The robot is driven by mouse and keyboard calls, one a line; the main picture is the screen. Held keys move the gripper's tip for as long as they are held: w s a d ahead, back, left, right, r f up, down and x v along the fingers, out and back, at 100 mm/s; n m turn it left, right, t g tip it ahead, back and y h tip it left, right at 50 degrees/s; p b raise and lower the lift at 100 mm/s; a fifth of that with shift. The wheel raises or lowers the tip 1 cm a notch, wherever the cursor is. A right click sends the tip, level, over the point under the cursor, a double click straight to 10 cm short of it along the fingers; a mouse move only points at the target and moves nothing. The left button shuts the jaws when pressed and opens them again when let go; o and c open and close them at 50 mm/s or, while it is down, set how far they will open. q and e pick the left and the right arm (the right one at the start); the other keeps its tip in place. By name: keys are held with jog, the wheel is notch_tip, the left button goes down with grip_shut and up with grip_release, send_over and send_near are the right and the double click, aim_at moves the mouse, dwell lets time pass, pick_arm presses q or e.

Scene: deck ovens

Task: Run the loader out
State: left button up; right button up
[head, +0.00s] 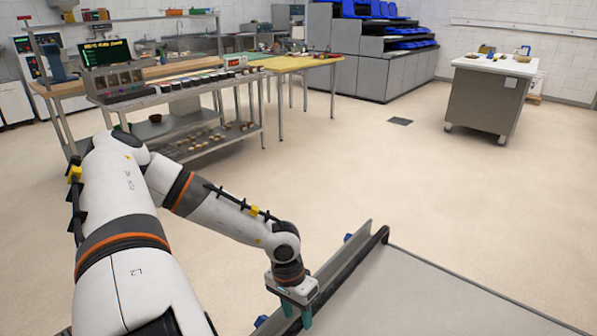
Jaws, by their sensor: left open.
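The loader (440,295) is a flat grey bed at the bottom right, with a raised metal edge (345,258) and a dark bar along its left end. Blue parts show on the outer side of this edge. My left gripper (297,309) points down at the near part of the raised edge. Its green fingers are apart, and the edge seems to run between them; I cannot tell whether they touch it. The loader's right and near parts are cut off by the frame. My right gripper is not in view.
A steel table (180,90) with trays and a lower shelf stands at the left, with a yellow-topped table (300,62) behind it. A grey stepped unit (350,75) with blue crates is at the back. A wheeled cabinet (485,98) stands far right. The middle floor is clear.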

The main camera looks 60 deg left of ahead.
pick_arm(q)
jog(key=shift+d, duration=0.15)
jog(key=shift+r, duration=0.2)
notch_tip(320, 180, up, 11)
jog(key=a+p, duration=0.2)
jog(key=shift+s+a+r, duration=0.15)
jog(key=shift+s+r, duration=0.05)
jog(key=shift+s, duration=0.1)
dwell(0.3)
